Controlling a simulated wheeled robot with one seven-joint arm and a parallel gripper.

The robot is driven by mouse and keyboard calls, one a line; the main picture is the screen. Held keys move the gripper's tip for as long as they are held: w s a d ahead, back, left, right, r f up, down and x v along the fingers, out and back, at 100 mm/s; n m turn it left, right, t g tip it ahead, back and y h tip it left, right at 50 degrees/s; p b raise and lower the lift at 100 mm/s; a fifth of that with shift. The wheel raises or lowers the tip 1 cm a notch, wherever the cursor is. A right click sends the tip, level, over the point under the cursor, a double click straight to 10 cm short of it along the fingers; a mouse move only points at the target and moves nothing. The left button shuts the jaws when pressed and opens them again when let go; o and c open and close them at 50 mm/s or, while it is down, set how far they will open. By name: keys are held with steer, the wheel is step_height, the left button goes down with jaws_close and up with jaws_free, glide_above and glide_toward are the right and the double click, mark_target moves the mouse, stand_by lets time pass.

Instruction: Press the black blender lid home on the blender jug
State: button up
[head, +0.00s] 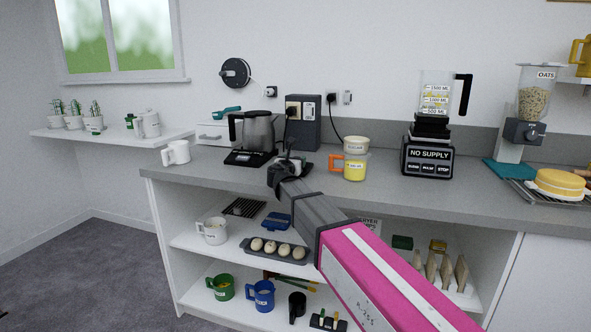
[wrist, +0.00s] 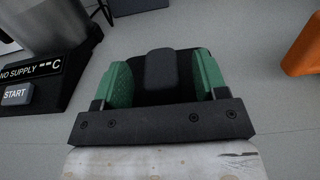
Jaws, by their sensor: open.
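The clear blender jug (head: 434,92), with a black handle and volume marks, stands upright on the black blender base (head: 428,158) at the right of the counter. No lid shows on its top. A black piece with a raised grey knob (wrist: 160,70), which looks like the blender lid, lies on the counter between my green finger pads in the wrist view. My gripper (head: 288,166) is open around it, low over the counter. Whether the pads touch the knob I cannot tell. In the head view my gripper mostly hides the lid.
A glass jug on a black heating base (head: 248,158) stands just left of my gripper. A yellow container (head: 355,166) with an orange handle stands to the right. A dark socket tower (head: 303,122) is behind. Counter between the container and blender is clear.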

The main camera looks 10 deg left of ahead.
steer(key=c, duration=1.1)
steer(key=shift+o, duration=0.2)
steer(key=shift+r, duration=0.1)
steer(key=shift+r, duration=0.6)
step_height(320, 180, up, 2)
steer(key=shift+r, duration=0.2)
steer(key=s+a+r, duration=0.6)
steer(key=s+r, duration=0.1)
steer(key=s, duration=0.2)
steer(key=shift+s+a, duration=0.3)
steer(key=shift+a, duration=0.05)
steer(key=shift+r, duration=0.1)
